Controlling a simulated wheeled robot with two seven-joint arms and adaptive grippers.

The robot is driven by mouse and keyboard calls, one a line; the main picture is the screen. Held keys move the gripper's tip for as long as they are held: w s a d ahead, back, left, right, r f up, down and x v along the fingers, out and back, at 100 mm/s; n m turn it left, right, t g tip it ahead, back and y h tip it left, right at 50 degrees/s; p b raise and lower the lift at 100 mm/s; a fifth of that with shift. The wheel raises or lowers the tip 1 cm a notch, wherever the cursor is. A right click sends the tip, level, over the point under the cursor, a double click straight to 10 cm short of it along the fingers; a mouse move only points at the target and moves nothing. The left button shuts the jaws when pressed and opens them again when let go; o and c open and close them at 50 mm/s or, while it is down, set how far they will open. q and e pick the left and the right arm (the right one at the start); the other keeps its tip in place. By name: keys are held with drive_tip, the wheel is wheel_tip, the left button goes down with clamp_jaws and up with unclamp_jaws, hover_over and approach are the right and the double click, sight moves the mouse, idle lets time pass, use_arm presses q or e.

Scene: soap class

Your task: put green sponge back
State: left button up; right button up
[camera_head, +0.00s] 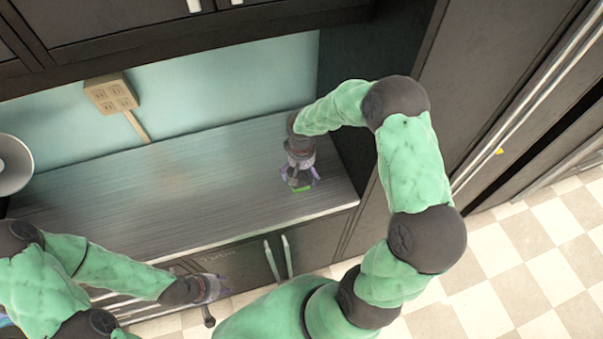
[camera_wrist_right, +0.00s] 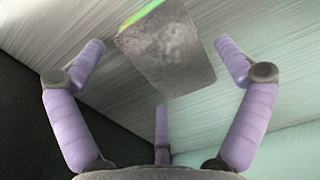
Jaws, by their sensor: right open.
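The green sponge (camera_head: 301,188) lies on the countertop near its right end, partly hidden under my right gripper (camera_head: 300,176). In the right wrist view the sponge (camera_wrist_right: 168,50) shows a grey rough face and a bright green edge at its upper left. My right gripper (camera_wrist_right: 160,70) has its purple fingers spread wide around the sponge, and none visibly touches it. My left gripper (camera_head: 215,288) is low at the left, in front of the counter and away from the sponge. I cannot make out its finger gap.
The grey countertop (camera_head: 170,180) is clear left of the sponge. A wall outlet (camera_head: 112,93) is behind it. A round pale object (camera_head: 12,165) stands at the far left. Dark upper cabinets (camera_head: 150,25) overhang the back, and a tall dark cabinet (camera_head: 480,70) stands at the right.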

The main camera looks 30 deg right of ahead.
sight(302, 174)
wheel_tip(302, 174, up, 11)
drive_tip(key=shift+f, duration=0.2)
idle(1.5)
